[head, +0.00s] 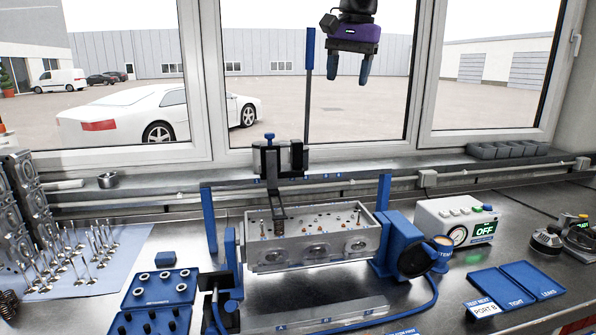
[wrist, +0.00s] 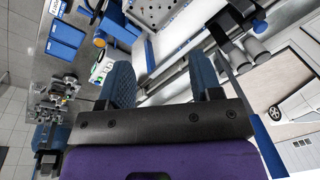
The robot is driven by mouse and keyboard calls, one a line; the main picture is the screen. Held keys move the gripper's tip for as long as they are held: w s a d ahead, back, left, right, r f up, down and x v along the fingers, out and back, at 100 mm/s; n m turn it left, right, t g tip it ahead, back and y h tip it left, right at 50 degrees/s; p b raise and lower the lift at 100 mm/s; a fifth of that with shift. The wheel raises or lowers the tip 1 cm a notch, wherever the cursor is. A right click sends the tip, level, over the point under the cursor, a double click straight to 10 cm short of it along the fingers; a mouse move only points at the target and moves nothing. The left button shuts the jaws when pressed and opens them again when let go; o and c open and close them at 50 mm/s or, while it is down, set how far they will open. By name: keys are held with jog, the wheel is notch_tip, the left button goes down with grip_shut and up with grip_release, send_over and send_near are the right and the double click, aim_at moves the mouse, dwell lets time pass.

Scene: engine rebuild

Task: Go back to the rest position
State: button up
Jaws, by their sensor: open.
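My gripper (head: 349,68) hangs at the top of the head view, in front of the window and high above the bench. Its two blue fingers point down and stand apart, with nothing between them. In the wrist view the fingers of my gripper (wrist: 166,85) also show apart and empty. Below it, the grey cylinder head (head: 310,237) sits in a blue fixture on the bench. It also shows at the top of the wrist view (wrist: 160,14).
A blue post (head: 309,85) rises left of my gripper, with a black clamp unit (head: 279,158) below. A gauge box (head: 457,222) reading OFF stands right of the fixture. Blue trays (head: 502,287) lie at right. Several valves (head: 92,250) stand at left. Air around my gripper is clear.

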jog(key=s+d+f+n+t, duration=0.2)
jog(key=s+d+f, duration=0.1)
jog(key=s+d, duration=1.25)
jog(key=s+d+f+n+t, duration=0.1)
jog(key=s+d+f, duration=0.1)
jog(key=s+f, duration=0.5)
jog(key=s+d+f+n+h, duration=0.1)
jog(key=s+d+f+n, duration=0.1)
jog(key=s+f, duration=0.5)
jog(key=s, duration=0.4)
jog(key=shift+s+d+t, duration=0.35)
jog(key=shift+s+t, duration=0.05)
